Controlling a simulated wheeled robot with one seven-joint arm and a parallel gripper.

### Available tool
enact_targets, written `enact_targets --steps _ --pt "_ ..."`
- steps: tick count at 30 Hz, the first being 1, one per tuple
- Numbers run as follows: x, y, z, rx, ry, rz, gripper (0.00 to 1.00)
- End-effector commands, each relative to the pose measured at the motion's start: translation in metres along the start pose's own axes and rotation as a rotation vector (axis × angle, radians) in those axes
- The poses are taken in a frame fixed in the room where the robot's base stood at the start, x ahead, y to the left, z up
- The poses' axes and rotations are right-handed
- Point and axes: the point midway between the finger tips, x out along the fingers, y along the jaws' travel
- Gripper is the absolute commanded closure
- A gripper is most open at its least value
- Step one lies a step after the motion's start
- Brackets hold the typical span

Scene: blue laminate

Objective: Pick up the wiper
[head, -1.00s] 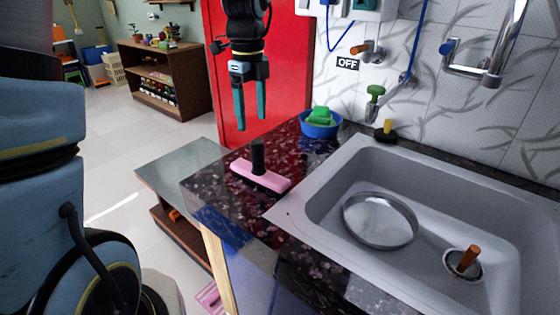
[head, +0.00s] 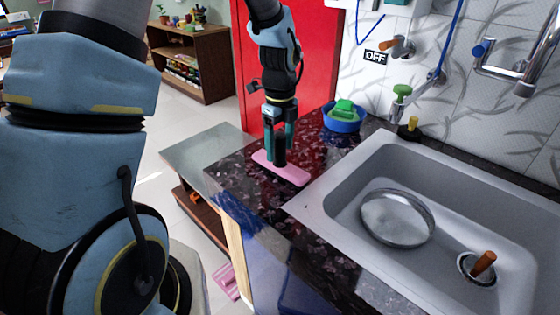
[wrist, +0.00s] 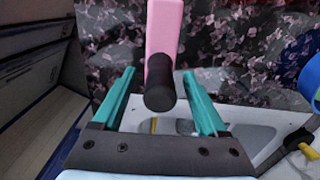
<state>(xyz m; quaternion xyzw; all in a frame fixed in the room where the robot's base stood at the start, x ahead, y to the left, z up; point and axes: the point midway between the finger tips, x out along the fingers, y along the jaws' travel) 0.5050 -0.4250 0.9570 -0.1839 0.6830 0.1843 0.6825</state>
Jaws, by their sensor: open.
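The wiper lies on the dark speckled counter left of the sink. It has a pink head (head: 292,174) and a short black handle (head: 280,152) standing up. My gripper (head: 281,138) is open, pointing down over the wiper, with its teal fingers around the level of the handle. In the wrist view the black handle (wrist: 160,88) shows between the two teal fingers of my gripper (wrist: 163,95), apart from both, with the pink head (wrist: 164,25) beyond it.
The sink (head: 345,230) holds a round metal pan (head: 398,218) and an orange-handled plunger-like item (head: 483,264). A blue bowl (head: 341,122) with a green sponge (head: 344,108) stands behind the wiper. The counter (head: 235,172) is clear left of the wiper.

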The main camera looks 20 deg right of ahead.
Motion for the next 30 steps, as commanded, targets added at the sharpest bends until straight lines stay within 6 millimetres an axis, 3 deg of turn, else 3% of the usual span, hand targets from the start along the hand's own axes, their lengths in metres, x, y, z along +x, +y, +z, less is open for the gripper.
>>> enact_targets --steps 7,26,30 --pt "0.0013 -0.0003 0.0000 0.000 0.000 -0.001 0.27" --pt "0.0010 -0.0002 0.0000 0.000 0.000 -0.001 0.98" --pt "0.0009 -0.0002 0.0000 0.000 0.000 -0.001 1.00"
